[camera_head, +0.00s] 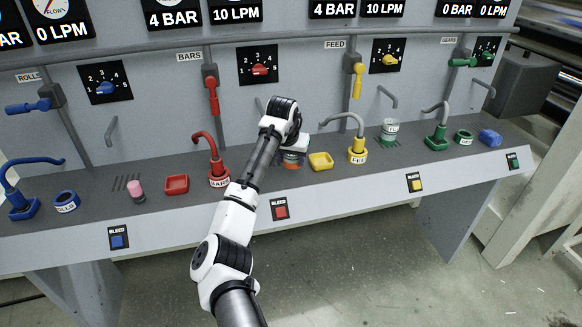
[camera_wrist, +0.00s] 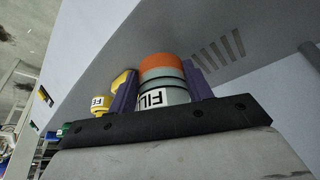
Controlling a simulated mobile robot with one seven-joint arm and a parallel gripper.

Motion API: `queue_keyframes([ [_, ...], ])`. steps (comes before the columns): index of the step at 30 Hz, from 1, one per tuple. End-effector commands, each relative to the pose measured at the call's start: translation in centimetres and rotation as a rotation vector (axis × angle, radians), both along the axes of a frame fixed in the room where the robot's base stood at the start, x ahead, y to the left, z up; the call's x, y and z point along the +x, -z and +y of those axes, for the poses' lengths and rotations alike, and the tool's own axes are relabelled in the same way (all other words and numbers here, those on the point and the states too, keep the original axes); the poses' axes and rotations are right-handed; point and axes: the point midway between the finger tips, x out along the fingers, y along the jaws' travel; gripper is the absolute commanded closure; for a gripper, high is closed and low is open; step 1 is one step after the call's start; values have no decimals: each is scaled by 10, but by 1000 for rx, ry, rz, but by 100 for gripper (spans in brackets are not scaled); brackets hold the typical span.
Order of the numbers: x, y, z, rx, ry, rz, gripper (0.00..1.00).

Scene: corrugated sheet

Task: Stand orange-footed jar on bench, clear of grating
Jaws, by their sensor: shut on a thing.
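The orange-footed jar (camera_wrist: 163,68) is grey with a white label whose visible letters read "FIL". My gripper (camera_wrist: 160,85) is shut on it, with a purple finger on each side. Its orange foot points away from the wrist, toward the bench. In the head view the gripper (camera_head: 292,152) is over the bench (camera_head: 250,183), left of the yellow tray, and the jar's orange foot (camera_head: 292,166) shows below it. I cannot tell whether the foot touches the bench. A slotted grating (camera_wrist: 218,57) lies beside the jar to the right in the wrist view; my arm hides that area in the head view.
A yellow tray (camera_head: 321,161) and a yellow tap (camera_head: 357,150) are right of the gripper. A red tap (camera_head: 218,172) and red tray (camera_head: 177,184) are left. A pink-topped jar (camera_head: 137,191) stands near another grating (camera_head: 126,183). A green-banded jar (camera_head: 389,131) stands farther right.

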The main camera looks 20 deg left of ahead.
Motion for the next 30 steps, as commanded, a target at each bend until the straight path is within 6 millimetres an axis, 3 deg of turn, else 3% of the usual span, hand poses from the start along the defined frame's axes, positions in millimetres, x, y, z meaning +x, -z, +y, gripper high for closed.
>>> queue_keyframes([
  [12,0,43,0,0,0,0,76],
  [23,0,48,-1,-1,0,0,76],
  [24,0,47,-1,-1,0,0,45],
  [28,0,47,-1,0,1,1,28],
  [30,0,47,0,0,1,1,28],
])
